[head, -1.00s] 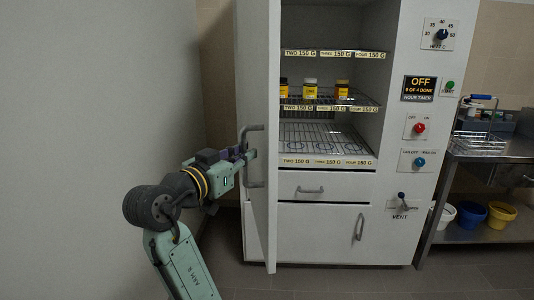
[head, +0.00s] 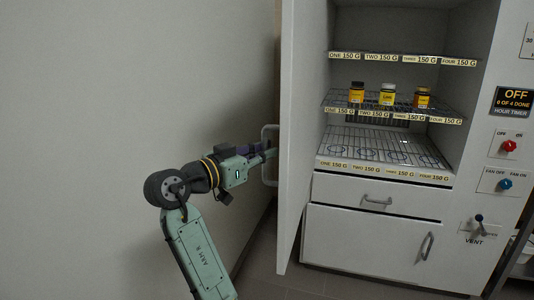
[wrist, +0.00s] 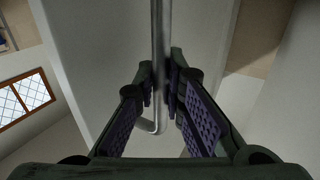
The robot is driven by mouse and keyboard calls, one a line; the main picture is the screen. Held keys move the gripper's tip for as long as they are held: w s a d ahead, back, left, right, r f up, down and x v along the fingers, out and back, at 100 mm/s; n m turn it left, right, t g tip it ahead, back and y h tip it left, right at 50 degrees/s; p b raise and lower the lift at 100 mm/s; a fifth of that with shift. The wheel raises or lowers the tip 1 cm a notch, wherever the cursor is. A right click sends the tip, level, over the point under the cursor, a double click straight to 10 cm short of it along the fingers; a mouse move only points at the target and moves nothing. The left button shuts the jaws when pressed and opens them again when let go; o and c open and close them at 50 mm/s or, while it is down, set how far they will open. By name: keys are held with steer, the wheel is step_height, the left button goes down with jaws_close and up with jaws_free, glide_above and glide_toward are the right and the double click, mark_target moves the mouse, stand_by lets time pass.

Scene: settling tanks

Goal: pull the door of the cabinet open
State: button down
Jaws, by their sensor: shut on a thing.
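The cabinet (head: 318,235) is tall and pale grey, with its upper compartment exposed. Its door (head: 297,130) stands wide open, swung out to the left, and shows nearly edge-on. The door handle (head: 264,172) is a metal bar on the door's left-facing side. My gripper (head: 270,153) is at the handle. In the wrist view my gripper (wrist: 160,85) has its two fingers on either side of the handle bar (wrist: 161,40), shut on it. The fingertips are small and partly hidden in the head view.
Inside, several yellow-labelled jars (head: 387,94) stand on the middle wire shelf (head: 350,109). A drawer (head: 340,191) and a lower door (head: 370,245) are shut below. A plain wall (head: 100,100) is close on the left. Switches (head: 505,183) line the right panel.

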steer(key=c, duration=1.7)
jaws_free()
steer(key=shift+o, duration=0.2)
steer(key=v, duration=1.2)
